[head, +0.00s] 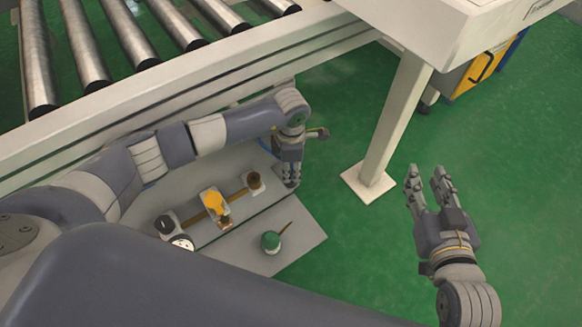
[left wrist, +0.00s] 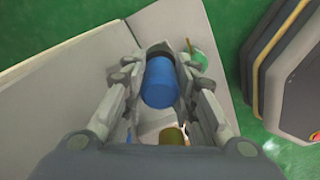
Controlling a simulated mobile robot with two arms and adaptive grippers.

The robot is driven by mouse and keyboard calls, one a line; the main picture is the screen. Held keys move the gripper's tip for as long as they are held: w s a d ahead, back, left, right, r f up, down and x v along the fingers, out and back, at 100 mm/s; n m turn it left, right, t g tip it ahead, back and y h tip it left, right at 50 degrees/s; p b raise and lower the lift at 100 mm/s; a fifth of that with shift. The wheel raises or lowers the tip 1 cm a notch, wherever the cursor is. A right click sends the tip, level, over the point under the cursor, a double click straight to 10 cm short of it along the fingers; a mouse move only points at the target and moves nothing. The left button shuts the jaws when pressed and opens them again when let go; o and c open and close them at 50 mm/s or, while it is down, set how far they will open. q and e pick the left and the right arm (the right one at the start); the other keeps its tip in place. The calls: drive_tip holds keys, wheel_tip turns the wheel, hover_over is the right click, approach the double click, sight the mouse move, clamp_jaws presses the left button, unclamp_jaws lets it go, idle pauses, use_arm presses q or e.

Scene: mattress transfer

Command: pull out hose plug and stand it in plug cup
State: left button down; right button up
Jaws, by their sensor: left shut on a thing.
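My left gripper (head: 290,182) points down over the far right end of the grey bench in the head view. In the left wrist view, its fingers (left wrist: 155,65) are shut on a blue cylinder, which I take for the hose plug (left wrist: 160,84); it has a dark end. In the head view the gripper hides the plug. A small brown round fitting (head: 253,180) sits just left of this gripper; I cannot tell whether it is the plug cup. My right gripper (head: 427,182) is open and empty over the green floor, right of the post.
The grey bench (head: 292,228) carries a yellow-topped valve (head: 213,203), a white gauge (head: 182,242) and a green can with a thin spout (head: 270,242). A roller conveyor (head: 140,45) runs behind my left arm. A white post (head: 390,125) stands between my grippers.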

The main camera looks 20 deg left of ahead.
use_arm(q)
drive_tip(key=c, duration=1.2)
unclamp_jaws()
wheel_tip(320, 180, up, 4)
drive_tip(key=p, duration=0.3)
drive_tip(key=shift+r+p, duration=0.25)
drive_tip(key=shift+p, duration=0.1)
drive_tip(key=shift+s+f, duration=0.1)
drive_tip(key=shift+f, duration=0.25)
wheel_tip(320, 180, up, 6)
drive_tip(key=p, duration=0.4)
drive_tip(key=shift+w+a+r+m, duration=0.1)
drive_tip(key=shift+w+r+m, duration=0.2)
drive_tip(key=shift+r, duration=0.1)
drive_tip(key=shift+r+m, duration=0.5)
